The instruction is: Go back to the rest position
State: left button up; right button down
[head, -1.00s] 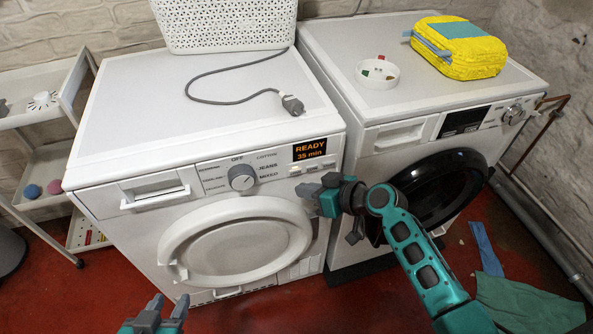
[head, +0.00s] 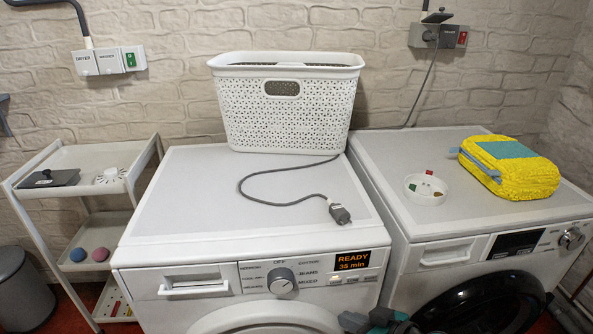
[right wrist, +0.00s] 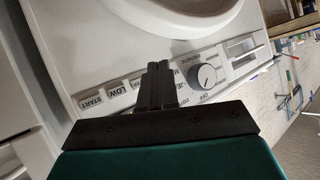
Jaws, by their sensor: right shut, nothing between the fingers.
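My right gripper (head: 372,322) shows at the bottom edge of the head view, in front of the left white machine (head: 180,215), below its display reading READY 35 min (head: 352,260). In the right wrist view its fingers (right wrist: 158,85) are shut together with nothing between them. They are beside the machine's buttons (right wrist: 117,87) and near the round dial (right wrist: 202,77); whether they touch the panel I cannot tell. My left gripper is out of the head view.
A white basket (head: 290,125) stands at the back of the left machine, with a cable plug (head: 340,214) in front. A shelf cart (head: 100,155) and a bin (head: 22,285) stand left.

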pick_arm(q)
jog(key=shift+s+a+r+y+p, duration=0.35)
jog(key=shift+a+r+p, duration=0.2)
jog(key=shift+p, duration=0.65)
pick_arm(e)
jog(key=s+d+m+h, duration=0.1)
jog(key=s+h, duration=0.1)
jog(key=s, duration=0.4)
jog(key=s+d+f+m+t+h, duration=0.1)
jog(key=s+h, duration=0.2)
jog(key=s, duration=0.4)
jog(key=shift+s+d+m+h, duration=0.2)
jog(key=shift+d+m+h, duration=0.1)
jog(key=shift+d, duration=0.1)
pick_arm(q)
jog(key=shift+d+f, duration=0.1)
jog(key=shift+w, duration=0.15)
